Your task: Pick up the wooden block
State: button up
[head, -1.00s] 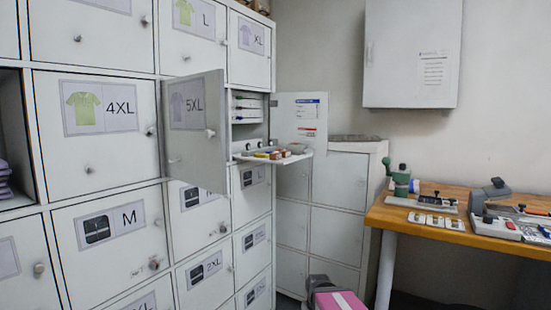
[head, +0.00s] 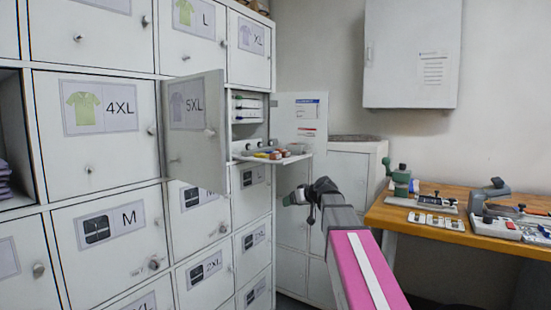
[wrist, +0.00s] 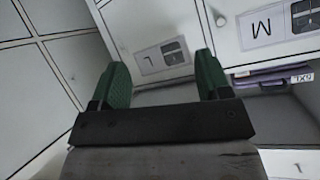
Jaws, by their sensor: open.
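I cannot clearly pick out the wooden block. Several small yellow, reddish-brown and pale items (head: 276,155) lie on a white fold-out shelf (head: 299,158) at the open locker, too small to tell apart. In the head view my gripper (head: 293,198) is below that shelf, apart from it, in front of the grey-white lockers. In the wrist view its two green fingers stand wide apart with nothing between them (wrist: 163,78). The wrist view shows locker doors, not the small items.
The open 5XL door (head: 196,135) sticks out left of the shelf. Another open panel (head: 299,118) with labels stands behind the shelf. A wooden bench (head: 420,223) with tools is at the right. The space between lockers and bench is free apart from my arm.

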aim_at(276, 153)
notch_tip(276, 153, up, 20)
jog(key=w+n+t+y, duration=0.3)
jog(key=x, duration=1)
jog(key=shift+w+a+f, duration=0.1)
jog(key=shift+w, duration=0.05)
jog(key=c, duration=0.7)
